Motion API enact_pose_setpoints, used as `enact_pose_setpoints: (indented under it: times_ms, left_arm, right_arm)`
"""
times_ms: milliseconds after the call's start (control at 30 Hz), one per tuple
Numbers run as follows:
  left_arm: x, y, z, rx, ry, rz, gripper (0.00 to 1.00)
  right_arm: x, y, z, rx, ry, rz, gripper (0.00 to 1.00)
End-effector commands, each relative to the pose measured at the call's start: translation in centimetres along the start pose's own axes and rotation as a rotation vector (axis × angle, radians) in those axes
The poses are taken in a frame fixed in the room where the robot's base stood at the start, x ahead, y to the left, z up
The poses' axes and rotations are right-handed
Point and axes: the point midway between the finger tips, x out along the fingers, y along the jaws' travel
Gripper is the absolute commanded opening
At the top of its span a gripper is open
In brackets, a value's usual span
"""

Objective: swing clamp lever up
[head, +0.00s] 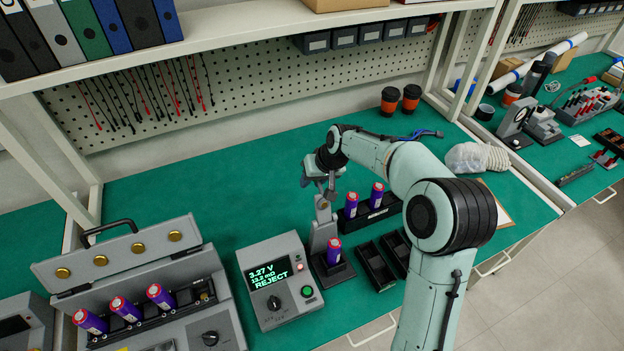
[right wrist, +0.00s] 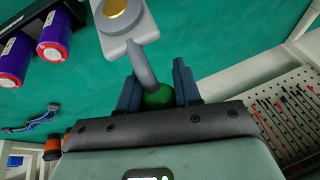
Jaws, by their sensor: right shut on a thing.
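The clamp stand (head: 322,216) is a grey upright fixture on a dark base, with a purple cell (head: 334,250) with a red end upright at its front. In the right wrist view, the grey clamp lever (right wrist: 147,66) ends in a green ball knob (right wrist: 159,97), and a gold contact (right wrist: 116,13) shows on the clamp. My right gripper (head: 326,188) is at the top of the stand. In the right wrist view its two blue-grey fingers (right wrist: 158,92) are shut on the green knob. The lever is mostly hidden in the head view. My left gripper is not in view.
The tester (head: 277,281) left of the stand reads 3.27 V and REJECT. A black rack (head: 350,226) holding two cells stands behind. Two dark empty-looking trays (head: 375,266) lie right. A large open-lidded fixture (head: 190,283) with three cells is at left. The back-left mat is clear.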

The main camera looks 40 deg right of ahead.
Motion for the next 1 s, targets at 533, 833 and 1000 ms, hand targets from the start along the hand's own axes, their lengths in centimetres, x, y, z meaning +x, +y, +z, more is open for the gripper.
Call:
enact_pose_setpoints:
  times_ms: [533, 833, 1000]
  left_arm:
    - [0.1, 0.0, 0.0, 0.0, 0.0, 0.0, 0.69]
    - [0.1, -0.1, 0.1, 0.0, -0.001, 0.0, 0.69]
    - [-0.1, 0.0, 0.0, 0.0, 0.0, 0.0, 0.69]
  right_arm:
    - [-0.4, 0.2, 0.4, 0.001, -0.011, 0.003, 0.58]
    - [-6.4, 0.2, 0.2, 0.002, -0.008, 0.003, 0.58]
    - [-10.0, 0.3, 0.3, 0.004, -0.012, 0.004, 0.58]
